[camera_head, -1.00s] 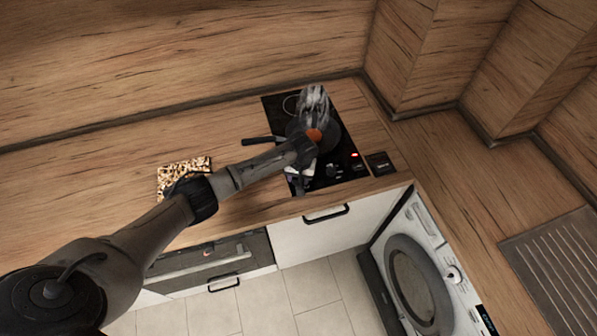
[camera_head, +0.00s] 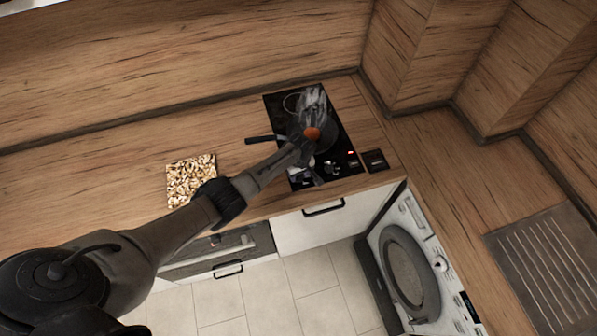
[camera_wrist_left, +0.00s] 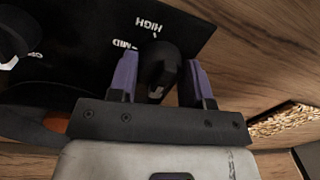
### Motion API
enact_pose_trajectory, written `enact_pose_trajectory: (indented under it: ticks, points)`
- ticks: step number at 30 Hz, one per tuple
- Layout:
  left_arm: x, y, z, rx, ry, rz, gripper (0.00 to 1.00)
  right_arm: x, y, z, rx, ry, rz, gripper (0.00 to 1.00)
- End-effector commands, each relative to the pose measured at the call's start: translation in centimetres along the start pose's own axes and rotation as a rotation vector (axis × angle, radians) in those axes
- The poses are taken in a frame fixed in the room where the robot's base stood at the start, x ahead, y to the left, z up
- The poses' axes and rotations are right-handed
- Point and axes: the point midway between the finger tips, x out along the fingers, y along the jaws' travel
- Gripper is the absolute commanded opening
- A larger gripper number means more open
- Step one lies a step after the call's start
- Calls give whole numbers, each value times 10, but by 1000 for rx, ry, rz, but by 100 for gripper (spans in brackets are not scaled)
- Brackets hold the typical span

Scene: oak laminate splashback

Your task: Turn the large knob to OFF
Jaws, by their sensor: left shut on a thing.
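The large knob (camera_wrist_left: 158,66) is black and sits on the black hob panel in the left wrist view. Upside-down white labels HIGH and MID are printed beside it. A pale mark shows on its edge nearest the gripper body. My left gripper (camera_wrist_left: 160,82) has its two purple-grey fingers on either side of the knob, shut on it. In the head view my left gripper (camera_head: 303,174) is at the front left of the hob (camera_head: 340,155), where it hides the knob. My right gripper is in neither view.
A dark pan (camera_head: 325,137) with an orange item (camera_head: 312,134) stands on the hob, with smoke or steam above it. Smaller controls (camera_head: 332,168) sit along the hob's front edge.

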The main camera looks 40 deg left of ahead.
Motion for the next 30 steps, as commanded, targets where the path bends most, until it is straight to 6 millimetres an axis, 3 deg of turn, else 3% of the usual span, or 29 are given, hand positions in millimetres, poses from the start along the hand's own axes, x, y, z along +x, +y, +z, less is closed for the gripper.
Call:
enact_pose_trajectory:
  ticks: [16,17,18,24,30]
  points:
    - [0,0,-1,-25,-1,0,21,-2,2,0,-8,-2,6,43]
    - [0,0,-1,-25,-1,0,46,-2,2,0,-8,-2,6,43]
    - [0,0,-1,-25,-1,0,50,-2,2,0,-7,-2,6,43]
    - [0,0,-1,-24,-1,0,69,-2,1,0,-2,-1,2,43]
    - [0,0,0,-23,-1,0,70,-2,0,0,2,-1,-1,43]
